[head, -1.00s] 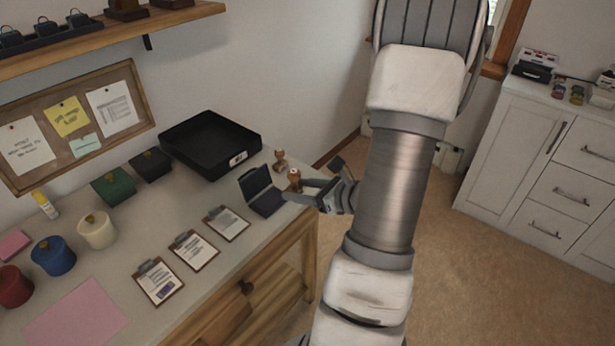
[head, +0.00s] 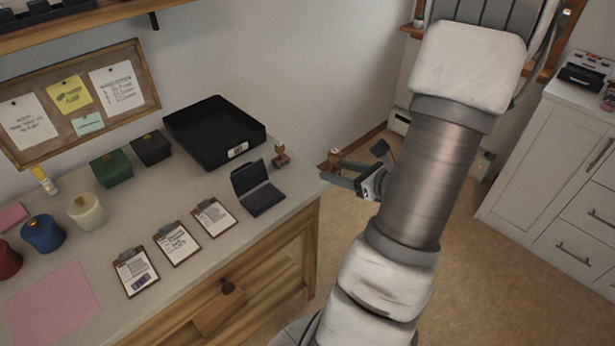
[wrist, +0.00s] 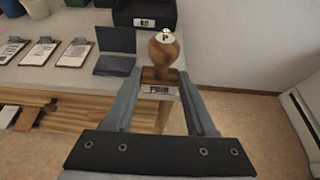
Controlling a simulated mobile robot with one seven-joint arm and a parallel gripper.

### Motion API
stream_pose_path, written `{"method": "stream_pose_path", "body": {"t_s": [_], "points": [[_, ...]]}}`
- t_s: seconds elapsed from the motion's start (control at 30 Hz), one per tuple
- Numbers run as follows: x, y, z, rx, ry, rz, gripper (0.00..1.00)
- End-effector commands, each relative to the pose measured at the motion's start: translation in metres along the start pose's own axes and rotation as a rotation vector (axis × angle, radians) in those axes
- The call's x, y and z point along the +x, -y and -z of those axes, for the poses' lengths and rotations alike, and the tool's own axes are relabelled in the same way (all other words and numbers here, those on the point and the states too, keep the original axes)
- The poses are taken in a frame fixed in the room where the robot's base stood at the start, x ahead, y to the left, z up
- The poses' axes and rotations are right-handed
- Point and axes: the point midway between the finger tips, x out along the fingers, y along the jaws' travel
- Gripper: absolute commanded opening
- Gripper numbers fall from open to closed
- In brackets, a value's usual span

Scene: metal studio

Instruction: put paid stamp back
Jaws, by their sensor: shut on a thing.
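A wooden stamp (wrist: 163,56) with a bulb-shaped handle and a small white mark on top is held upright between the fingers of my gripper (wrist: 160,82). Its square base has a pale label on the front, too small to read surely. In the head view the held stamp (head: 334,156) and my gripper (head: 333,169) are just off the right end of the desk (head: 150,205). A second wooden stamp (head: 281,157) stands on the desk's back right corner, behind the open dark ink pad (head: 259,188). The wrist view does not show that second stamp.
A black labelled tray (head: 207,148) sits at the desk's back. Clipboards (head: 176,243), green (head: 111,168) and black (head: 150,148) boxes and round pots (head: 43,233) occupy the rest. White cabinets (head: 560,170) stand at right. Floor beside the desk is clear.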

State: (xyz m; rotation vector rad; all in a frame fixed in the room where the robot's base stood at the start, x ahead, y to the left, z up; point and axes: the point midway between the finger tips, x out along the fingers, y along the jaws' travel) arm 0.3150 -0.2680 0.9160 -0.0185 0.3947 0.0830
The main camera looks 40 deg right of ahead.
Motion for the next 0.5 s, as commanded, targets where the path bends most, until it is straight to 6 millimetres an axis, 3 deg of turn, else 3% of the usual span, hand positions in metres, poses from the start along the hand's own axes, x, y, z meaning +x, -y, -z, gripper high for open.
{"method": "stream_pose_path", "body": {"t_s": [0.13,0.23,0.5], "points": [[0.0,0.001,0.001,0.002,0.0,0.005,0.03],[0.012,0.002,0.004,0.002,0.0,0.003,0.03],[0.081,0.005,0.015,0.002,0.001,0.0,0.03]]}}
